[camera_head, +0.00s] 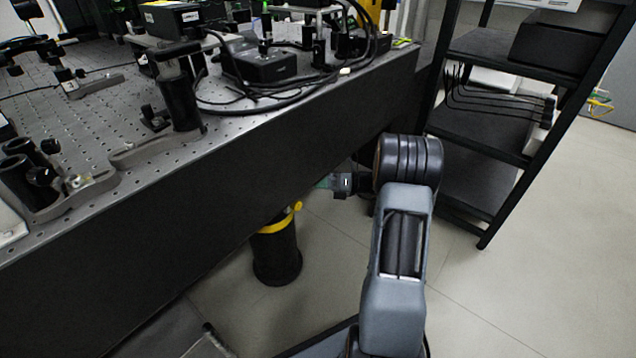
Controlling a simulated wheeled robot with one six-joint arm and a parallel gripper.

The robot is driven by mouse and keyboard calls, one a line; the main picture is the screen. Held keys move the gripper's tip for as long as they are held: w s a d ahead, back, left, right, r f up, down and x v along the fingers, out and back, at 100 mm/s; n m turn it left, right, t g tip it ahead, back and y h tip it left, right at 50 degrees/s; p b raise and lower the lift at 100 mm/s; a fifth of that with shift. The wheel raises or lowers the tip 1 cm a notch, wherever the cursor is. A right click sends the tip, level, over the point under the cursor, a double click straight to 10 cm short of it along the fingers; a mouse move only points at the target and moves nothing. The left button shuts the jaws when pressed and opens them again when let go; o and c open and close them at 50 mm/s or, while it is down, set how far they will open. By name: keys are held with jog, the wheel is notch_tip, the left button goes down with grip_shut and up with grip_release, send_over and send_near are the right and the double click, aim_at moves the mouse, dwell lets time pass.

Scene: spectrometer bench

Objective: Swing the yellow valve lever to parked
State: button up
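The yellow valve lever (274,225) lies at the top of a black cylindrical post (276,258) under the bench. Its rounded yellow end (298,206) points up and to the right. The bench edge hides part of the lever and the top of the post. My gripper (328,183) is at the end of my arm, beside the bench's lower edge, up and to the right of the lever. It looks apart from the lever. Its fingers are small and partly hidden, so I cannot tell whether they are open. Nothing marks the parked position in view.
The optical bench (220,165) with several instruments and cables fills the left and overhangs the post. A black shelf rack (480,130) stands at the right. The pale floor (520,290) is clear at the lower right.

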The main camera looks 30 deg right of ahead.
grip_shut()
dwell(0.4)
